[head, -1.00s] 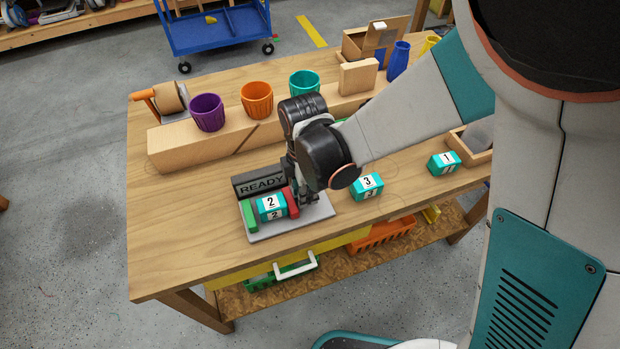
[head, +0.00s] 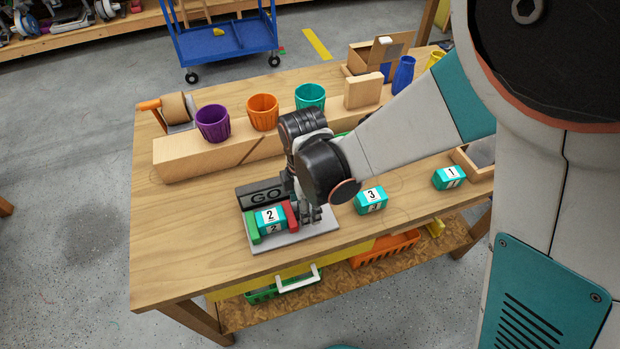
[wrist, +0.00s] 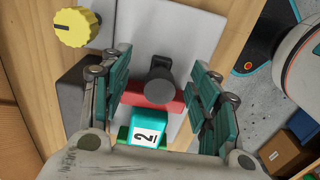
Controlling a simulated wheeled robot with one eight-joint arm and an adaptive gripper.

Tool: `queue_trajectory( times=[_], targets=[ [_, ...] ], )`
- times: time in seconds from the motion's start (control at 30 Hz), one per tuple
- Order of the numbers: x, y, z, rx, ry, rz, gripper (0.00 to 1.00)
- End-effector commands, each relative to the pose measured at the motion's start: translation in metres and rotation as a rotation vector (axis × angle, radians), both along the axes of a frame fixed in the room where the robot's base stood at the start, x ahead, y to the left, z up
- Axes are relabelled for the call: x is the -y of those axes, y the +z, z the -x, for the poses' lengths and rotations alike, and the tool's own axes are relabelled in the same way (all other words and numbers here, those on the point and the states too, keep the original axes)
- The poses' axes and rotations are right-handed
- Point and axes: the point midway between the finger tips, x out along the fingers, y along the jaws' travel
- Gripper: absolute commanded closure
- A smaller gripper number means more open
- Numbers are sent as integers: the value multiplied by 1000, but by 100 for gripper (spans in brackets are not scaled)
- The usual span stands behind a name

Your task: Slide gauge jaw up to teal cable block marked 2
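The gauge is a light grey plate (head: 290,238) with a green end jaw (head: 252,228), a red sliding jaw (head: 291,215) and a dark display (head: 264,195) reading "GO". The teal cable block marked 2 (head: 270,220) sits between the jaws, with no clear gap to the red one. In the wrist view the red jaw (wrist: 174,107) lies against the block (wrist: 147,131), and a black knob (wrist: 159,86) stands on it. My gripper (wrist: 160,95) is open, its fingers apart on either side of the knob; finger contact with the red jaw is unclear.
Teal blocks marked 3 (head: 370,200) and 1 (head: 449,178) stand to the right. Purple (head: 213,124), orange (head: 263,111) and teal (head: 310,97) cups line the wooden ledge behind. A yellow knob (wrist: 76,27) shows in the wrist view. The table's front left is clear.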

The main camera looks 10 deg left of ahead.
Motion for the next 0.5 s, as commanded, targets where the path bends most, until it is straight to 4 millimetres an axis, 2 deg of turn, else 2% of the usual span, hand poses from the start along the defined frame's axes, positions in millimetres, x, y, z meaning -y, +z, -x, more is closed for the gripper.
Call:
queue_trajectory(
  times=[0.5],
  targets=[
    [0, 1, 0, 0, 0, 0, 40]
  ],
)
